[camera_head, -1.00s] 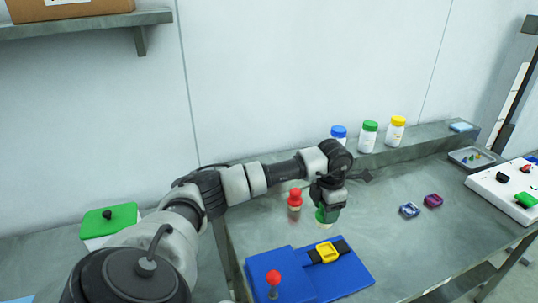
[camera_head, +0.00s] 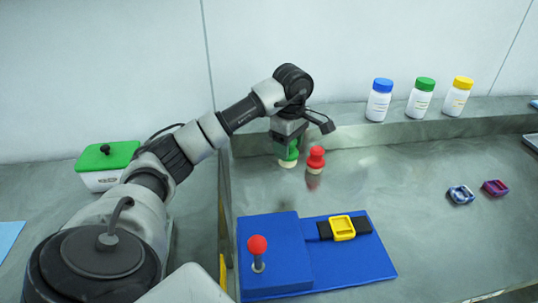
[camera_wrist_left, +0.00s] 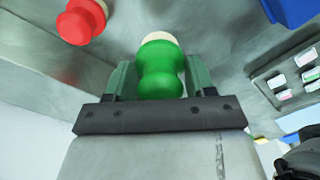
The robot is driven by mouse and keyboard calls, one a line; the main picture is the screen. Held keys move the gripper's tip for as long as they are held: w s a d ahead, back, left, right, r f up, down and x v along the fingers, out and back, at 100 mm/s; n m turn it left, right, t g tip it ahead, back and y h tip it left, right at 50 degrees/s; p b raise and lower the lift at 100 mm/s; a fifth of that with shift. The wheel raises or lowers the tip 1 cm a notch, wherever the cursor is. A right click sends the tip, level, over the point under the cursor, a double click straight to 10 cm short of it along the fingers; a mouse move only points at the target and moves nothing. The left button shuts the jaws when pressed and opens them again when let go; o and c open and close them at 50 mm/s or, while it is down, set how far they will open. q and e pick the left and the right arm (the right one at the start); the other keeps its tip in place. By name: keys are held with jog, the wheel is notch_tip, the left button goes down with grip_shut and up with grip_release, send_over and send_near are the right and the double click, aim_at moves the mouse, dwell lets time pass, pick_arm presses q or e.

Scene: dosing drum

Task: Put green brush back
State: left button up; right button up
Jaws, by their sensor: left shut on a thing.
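The green brush (camera_head: 290,156) has a green handle and a pale bottom. My left gripper (camera_head: 289,146) is shut on its handle and holds it upright near the back of the table. In the left wrist view the green brush (camera_wrist_left: 160,70) sits between the two fingers of the gripper (camera_wrist_left: 159,82). A red brush (camera_head: 316,159) stands just to the right of it; it also shows in the left wrist view (camera_wrist_left: 80,22). I cannot tell whether the green brush touches the table. My right gripper is not in view.
A blue fixture (camera_head: 275,255) with a red-knobbed lever and yellow piece stands in front. Bottles with blue (camera_head: 379,100), green (camera_head: 421,97) and yellow (camera_head: 457,96) caps line the back ledge. A green-lidded box (camera_head: 105,165) is at left.

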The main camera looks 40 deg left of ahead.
pick_arm(q)
jog(key=a+f, duration=0.1)
jog(key=a, duration=0.1)
jog(key=a+f, duration=0.1)
jog(key=a, duration=0.1)
jog(key=a+f, duration=0.1)
jog(key=a, duration=0.1)
jog(key=shift+w+f+p, duration=0.1)
jog(key=shift+f+p, duration=0.2)
jog(key=shift+f, duration=0.1)
jog(key=shift+f+p, duration=0.3)
jog(key=shift+f, duration=1.65)
jog(key=shift+f, duration=0.15)
jog(key=o, duration=0.9)
notch_tip(320, 180, up, 12)
jog(key=b, duration=0.1)
jog(key=shift+r, duration=0.2)
